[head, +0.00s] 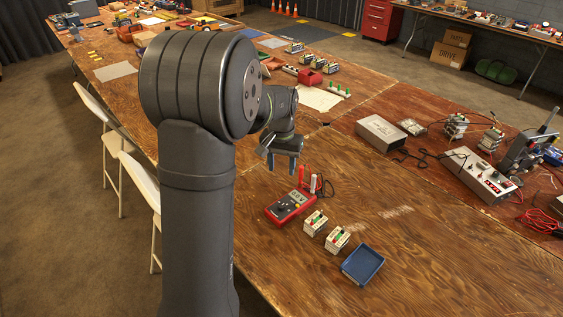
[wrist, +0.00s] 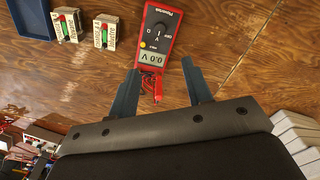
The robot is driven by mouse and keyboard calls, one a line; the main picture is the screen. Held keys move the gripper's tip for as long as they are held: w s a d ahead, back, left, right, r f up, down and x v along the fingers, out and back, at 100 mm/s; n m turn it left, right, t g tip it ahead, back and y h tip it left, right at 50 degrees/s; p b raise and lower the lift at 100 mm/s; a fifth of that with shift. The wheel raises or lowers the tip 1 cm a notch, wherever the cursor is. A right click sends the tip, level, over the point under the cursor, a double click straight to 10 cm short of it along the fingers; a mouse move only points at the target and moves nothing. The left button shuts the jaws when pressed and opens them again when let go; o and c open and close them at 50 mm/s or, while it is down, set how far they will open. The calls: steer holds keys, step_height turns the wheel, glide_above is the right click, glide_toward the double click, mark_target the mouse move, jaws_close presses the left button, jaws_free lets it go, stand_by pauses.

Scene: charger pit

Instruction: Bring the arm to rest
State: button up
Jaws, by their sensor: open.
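My gripper (head: 283,158) hangs above the wooden table (head: 340,210), just behind and above a red multimeter (head: 290,207). In the wrist view my gripper (wrist: 160,82) shows two blue-grey fingers spread apart with nothing held between them. The multimeter (wrist: 160,32) lies beyond the fingertips there, its display reading about 0.0 V. Its red probe leads lie on the table in line with the gap between the fingers. My arm's large dark upper links block part of the table in the head view.
Two small battery-like blocks (head: 327,231) and a blue tray (head: 362,264) sit to the right of the multimeter. A grey box (head: 381,133) and a control unit (head: 480,174) stand farther right. White chairs (head: 115,150) line the left edge. The front right tabletop is clear.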

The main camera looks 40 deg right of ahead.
mark_target(281, 205)
steer(key=shift+r, duration=0.55)
steer(key=shift+f, duration=0.1)
step_height(281, 205, down, 17)
steer(key=shift+f, duration=0.2)
stand_by(0.5)
steer(key=shift+r, duration=0.1)
